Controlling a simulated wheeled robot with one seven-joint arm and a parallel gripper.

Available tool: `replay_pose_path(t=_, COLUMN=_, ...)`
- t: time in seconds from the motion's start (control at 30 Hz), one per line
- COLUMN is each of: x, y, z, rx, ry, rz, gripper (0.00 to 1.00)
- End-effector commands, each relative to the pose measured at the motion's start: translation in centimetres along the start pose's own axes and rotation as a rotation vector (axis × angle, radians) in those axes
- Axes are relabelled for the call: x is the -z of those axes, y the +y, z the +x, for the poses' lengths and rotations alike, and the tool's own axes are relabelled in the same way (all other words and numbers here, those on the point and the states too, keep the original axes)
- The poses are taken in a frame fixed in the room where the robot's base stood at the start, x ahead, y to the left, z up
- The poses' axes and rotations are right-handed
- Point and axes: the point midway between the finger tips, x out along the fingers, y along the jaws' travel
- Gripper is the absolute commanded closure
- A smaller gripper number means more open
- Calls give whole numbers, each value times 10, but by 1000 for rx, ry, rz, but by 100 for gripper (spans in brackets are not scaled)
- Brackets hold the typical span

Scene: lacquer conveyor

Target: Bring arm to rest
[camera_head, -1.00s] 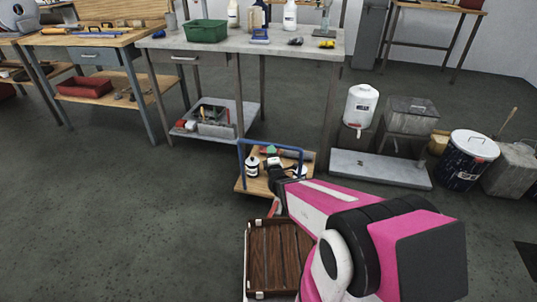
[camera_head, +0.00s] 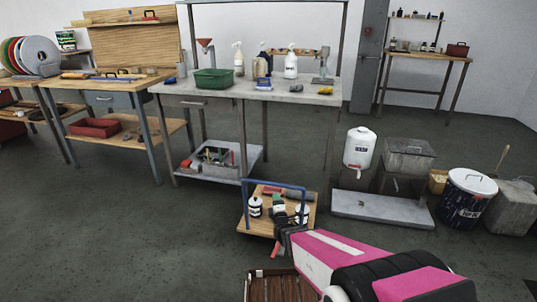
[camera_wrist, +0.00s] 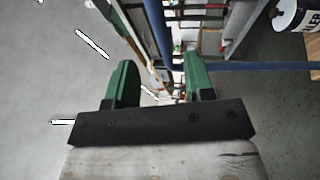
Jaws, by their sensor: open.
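My arm, pink and white, reaches from the bottom right of the head view. My gripper (camera_head: 278,206) is over or in front of the small wooden cart, and its exact distance from the cart is hard to tell. In the wrist view my gripper (camera_wrist: 162,78) shows two green fingers set well apart, with nothing held between them.
The cart (camera_head: 256,222) has a blue handle (camera_head: 272,184) and carries a white labelled container (camera_head: 255,207). A brown slatted crate (camera_head: 262,288) stands at the bottom. A grey workbench (camera_head: 262,90) stands behind. Floor at the left is clear.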

Motion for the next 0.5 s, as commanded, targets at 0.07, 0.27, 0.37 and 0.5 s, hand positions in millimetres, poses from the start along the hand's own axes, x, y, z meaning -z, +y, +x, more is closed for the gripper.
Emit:
replay_pose_path(t=0.07, x=-2, y=1, z=1, rx=26, ry=1, rz=26, gripper=52)
replay_pose_path(t=0.27, x=-14, y=2, z=6, rx=211, ry=-8, rz=199, gripper=52)
replay_pose_path(t=0.37, x=-21, y=2, z=6, rx=343, ry=-35, rz=324, gripper=52)
replay_pose_path(t=0.5, x=-34, y=4, z=-2, rx=539, ry=-114, rz=511, gripper=52)
